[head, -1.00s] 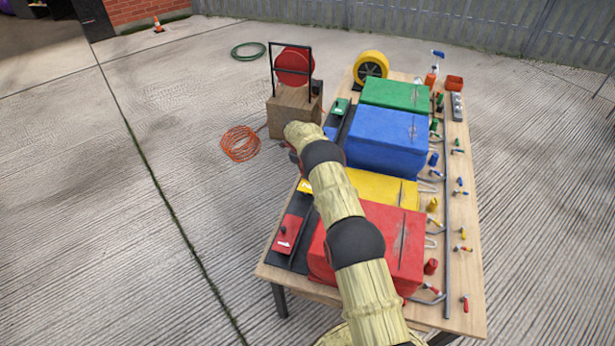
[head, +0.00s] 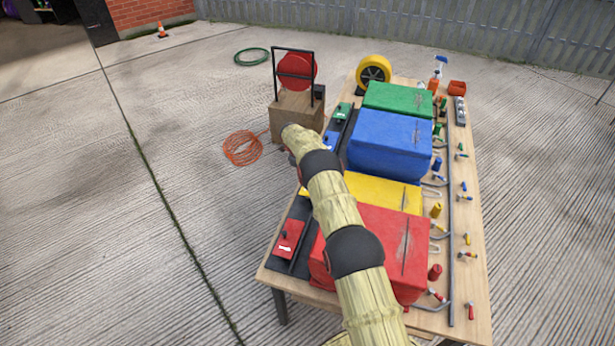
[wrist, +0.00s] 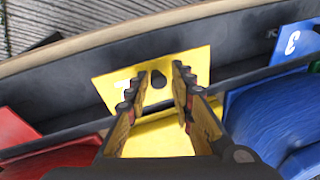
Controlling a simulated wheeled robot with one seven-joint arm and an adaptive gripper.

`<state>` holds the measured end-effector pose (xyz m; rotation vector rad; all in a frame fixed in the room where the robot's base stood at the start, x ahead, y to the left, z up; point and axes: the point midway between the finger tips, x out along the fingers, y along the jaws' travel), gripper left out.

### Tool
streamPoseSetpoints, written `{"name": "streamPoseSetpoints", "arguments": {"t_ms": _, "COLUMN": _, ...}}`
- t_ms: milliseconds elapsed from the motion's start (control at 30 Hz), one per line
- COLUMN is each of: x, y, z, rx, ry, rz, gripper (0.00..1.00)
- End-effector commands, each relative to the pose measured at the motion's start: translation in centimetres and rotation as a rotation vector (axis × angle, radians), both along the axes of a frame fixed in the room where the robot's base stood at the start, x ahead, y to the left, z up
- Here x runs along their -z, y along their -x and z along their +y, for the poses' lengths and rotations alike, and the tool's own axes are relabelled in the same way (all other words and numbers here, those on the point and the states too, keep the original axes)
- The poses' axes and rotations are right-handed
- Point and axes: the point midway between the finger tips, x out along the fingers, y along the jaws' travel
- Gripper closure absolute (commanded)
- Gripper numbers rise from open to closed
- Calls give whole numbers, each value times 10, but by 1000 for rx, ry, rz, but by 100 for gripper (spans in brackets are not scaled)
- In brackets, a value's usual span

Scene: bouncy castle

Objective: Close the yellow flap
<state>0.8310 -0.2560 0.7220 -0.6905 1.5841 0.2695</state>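The yellow flap (wrist: 195,66) is a flat yellow plate with a dark hole and a white mark, at the middle of the wrist view. It stands out from the black trough beside the yellow box; its exact angle is hard to tell. In the head view the yellow box (head: 385,192) sits between the red and blue boxes, and my arm covers most of the flap there. My gripper (wrist: 160,78) is open, with its two fingers apart over the flap, one on each side of the hole. Whether the fingertips touch the flap is unclear.
The red flap (head: 288,240) and green flap (head: 343,111) lie along the table's left side. A blue flap (wrist: 293,42) is close on the right. The red box (head: 385,240) and blue box (head: 390,140) flank the yellow one. Small valves line the table's right side.

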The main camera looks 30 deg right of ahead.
Motion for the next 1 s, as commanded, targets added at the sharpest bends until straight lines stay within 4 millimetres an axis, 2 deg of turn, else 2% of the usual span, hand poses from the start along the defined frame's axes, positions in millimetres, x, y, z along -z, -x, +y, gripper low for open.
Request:
{"name": "streamPoseSetpoints", "arguments": {"t_ms": 200, "x": 0, "y": 1, "z": 1, "rx": 1, "ry": -1, "rz": 2, "gripper": 76}}
{"name": "streamPoseSetpoints", "arguments": {"t_ms": 333, "x": -9, "y": 0, "z": 3, "rx": 0, "ry": -1, "rz": 2, "gripper": 76}}
{"name": "streamPoseSetpoints", "arguments": {"t_ms": 733, "x": -83, "y": 0, "z": 24, "rx": 0, "ry": 0, "rz": 0, "gripper": 76}}
{"name": "streamPoseSetpoints", "arguments": {"t_ms": 900, "x": -104, "y": 1, "z": 30, "rx": 1, "ry": -1, "rz": 2, "gripper": 76}}
{"name": "streamPoseSetpoints", "arguments": {"t_ms": 1000, "x": -111, "y": 1, "z": 32, "rx": 1, "ry": -1, "rz": 2, "gripper": 76}}
